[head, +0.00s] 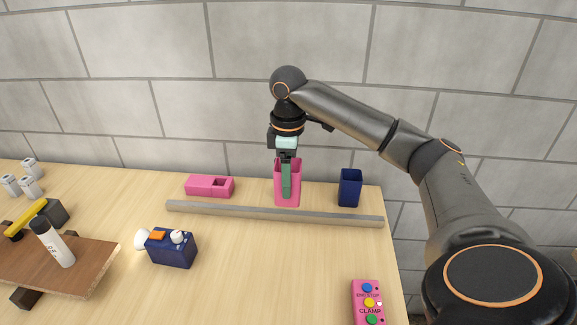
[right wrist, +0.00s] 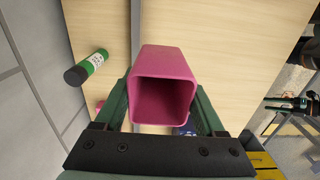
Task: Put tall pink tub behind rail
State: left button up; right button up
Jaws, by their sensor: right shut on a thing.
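The tall pink tub (head: 296,193) is upright in the head view, on the wall side of the long grey rail (head: 275,214). Its lower edge shows just above the rail; I cannot tell whether it touches the table. My right gripper (head: 287,180) points down and is shut on the tub, with one green finger in front of it. In the right wrist view the open mouth of the tub (right wrist: 165,65) lies between the two green fingers of the gripper (right wrist: 163,112).
Behind the rail, a pink block (head: 208,186) lies left of the tub and a navy bin (head: 349,188) stands right. In front are a navy box (head: 171,249), a wooden board (head: 90,265) bearing a white bottle (head: 54,245), and a pink control box (head: 366,300). The middle front table is clear.

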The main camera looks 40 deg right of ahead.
jog(key=shift+w+d+f+p, duration=0.2)
jog(key=shift+w+d+f, duration=0.2)
jog(key=shift+d+f, duration=1.7)
jog(key=shift+w+d+f+p, duration=0.2)
jog(key=shift+w+d+f, duration=0.15)
jog(key=shift+d+f, duration=1.8)
jog(key=shift+w+d+f+p, duration=0.2)
jog(key=shift+w+d+f, duration=0.2)
jog(key=shift+d+f, duration=1.7)
jog(key=o, duration=1.3)
notch_tip(320, 180, up, 12)
jog(key=shift+r, duration=0.1)
